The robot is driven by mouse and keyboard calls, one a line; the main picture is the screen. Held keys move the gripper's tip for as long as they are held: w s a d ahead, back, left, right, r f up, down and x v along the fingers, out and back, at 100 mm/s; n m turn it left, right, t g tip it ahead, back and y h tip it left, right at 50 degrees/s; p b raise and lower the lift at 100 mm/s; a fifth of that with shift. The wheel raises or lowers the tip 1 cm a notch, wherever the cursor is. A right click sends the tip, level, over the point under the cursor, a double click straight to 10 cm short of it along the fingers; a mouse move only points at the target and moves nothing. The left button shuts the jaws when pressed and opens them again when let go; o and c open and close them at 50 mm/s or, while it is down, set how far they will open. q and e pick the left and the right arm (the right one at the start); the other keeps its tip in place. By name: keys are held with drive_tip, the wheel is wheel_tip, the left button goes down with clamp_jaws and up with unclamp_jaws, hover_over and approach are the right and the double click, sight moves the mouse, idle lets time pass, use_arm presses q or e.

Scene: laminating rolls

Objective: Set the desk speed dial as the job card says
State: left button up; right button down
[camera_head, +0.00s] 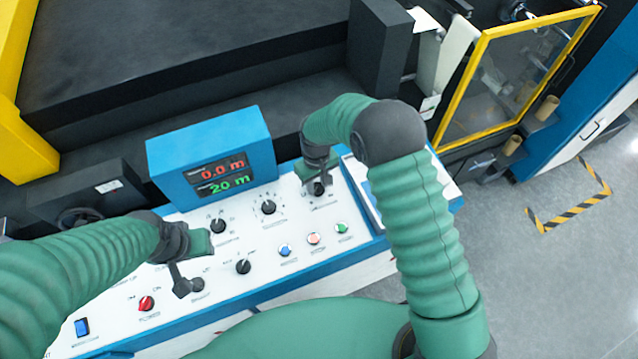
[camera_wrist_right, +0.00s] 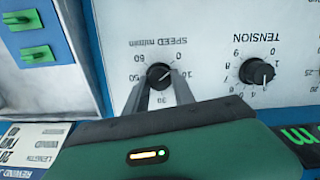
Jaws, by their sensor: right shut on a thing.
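The speed dial (camera_wrist_right: 158,73) is a black knob on the white desk panel, under the upside-down lettering "SPEED m/min" in the right wrist view. My right gripper (camera_wrist_right: 158,88) is shut on this knob, one finger on each side. Part of its number scale is covered by the fingers, and I cannot read the pointer's exact setting. In the head view my right gripper (camera_head: 318,184) is at the desk's far right. Part of a printed card (camera_wrist_right: 22,150), with "REWIND" and "LENGTH", shows at lower left. My left gripper (camera_head: 188,284) hangs over the near left of the desk, its jaw state unclear.
The tension dial (camera_wrist_right: 257,71) is beside the speed dial; it also shows in the head view (camera_head: 268,207). A blue display box (camera_head: 211,155) reads 0.0 m and 20 m. A red switch (camera_head: 146,303) is at left.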

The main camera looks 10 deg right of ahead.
sight(316, 187)
drive_tip(key=shift+s+d+f, duration=0.3)
drive_tip(key=shift+s+d, duration=0.05)
drive_tip(key=shift+d, duration=0.05)
drive_tip(key=c, duration=1.4)
unclamp_jaws()
drive_tip(key=shift+a, duration=0.1)
drive_tip(key=o, duration=0.3)
drive_tip(key=shift+a+r, duration=0.1)
drive_tip(key=shift+a, duration=0.3)
drive_tip(key=shift+o, duration=0.2)
drive_tip(key=shift+w+d, duration=0.15)
drive_tip(key=shift+d, duration=0.05)
drive_tip(key=shift+d+r, duration=0.1)
use_arm(q)
drive_tip(key=f+b, duration=0.3)
drive_tip(key=shift+a+f, duration=0.2)
use_arm(e)
wheel_tip(316, 187, up, 16)
drive_tip(key=shift+a+r, duration=0.25)
drive_tip(key=shift+a, duration=0.05)
